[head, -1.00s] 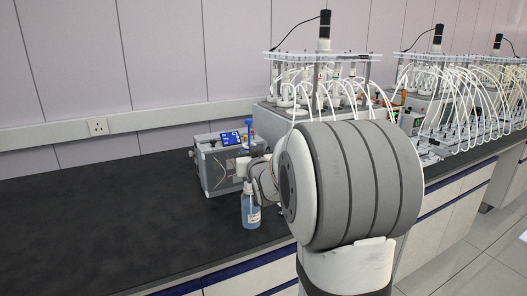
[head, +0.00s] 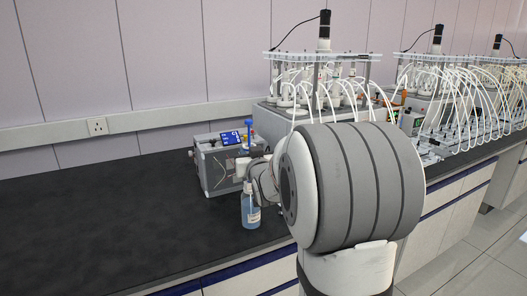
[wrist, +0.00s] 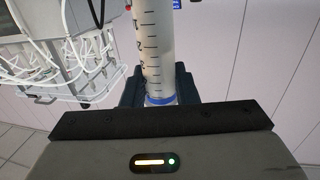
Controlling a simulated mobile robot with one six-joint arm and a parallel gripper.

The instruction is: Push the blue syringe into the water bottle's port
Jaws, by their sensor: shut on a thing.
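The water bottle (head: 250,209), clear with pale blue liquid and a white label, stands upright on the dark bench in the head view. The blue syringe (head: 249,129) shows there as a blue top directly above the bottle. My gripper (wrist: 158,88) is shut on the syringe barrel. In the wrist view the pale barrel (wrist: 152,45) has black graduation marks and a blue ring (wrist: 160,100) between the jaws. My gripper and wrist hide the lower syringe in the head view. I cannot tell whether its tip touches the bottle's port.
A grey box-shaped instrument with a blue screen (head: 231,138) stands just behind the bottle. Reactor units with white tubes (head: 318,85) stand along the bench to the right. The left of the bench (head: 90,215) is clear. My arm covers the middle right.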

